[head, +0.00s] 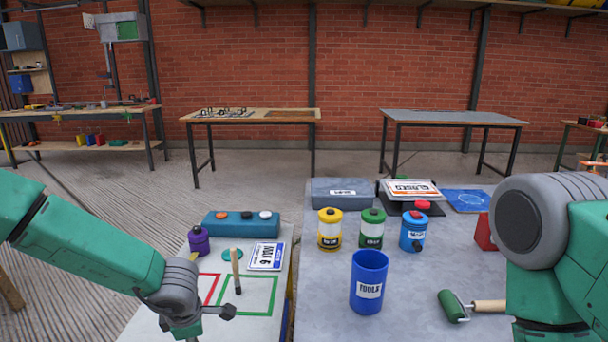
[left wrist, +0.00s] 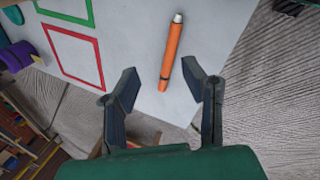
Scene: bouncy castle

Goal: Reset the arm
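My left arm comes in from the left in the head view, with its gripper (head: 205,318) low over the white left table (head: 255,327). In the left wrist view the same gripper (left wrist: 161,72) is open, its two dark fingers wide apart with nothing held. An orange marker (left wrist: 172,52) with a pale tip lies on the white surface, its lower end showing between the fingertips; I cannot tell how far below them it is. My right arm (head: 560,250) fills the right edge of the head view, but its gripper is out of sight.
A purple container (head: 199,240) and a teal block with knobs (head: 240,223) are behind. The grey table holds a blue TOOLS cup (head: 369,282), several canisters and a green roller (head: 453,306). Its front left is clear.

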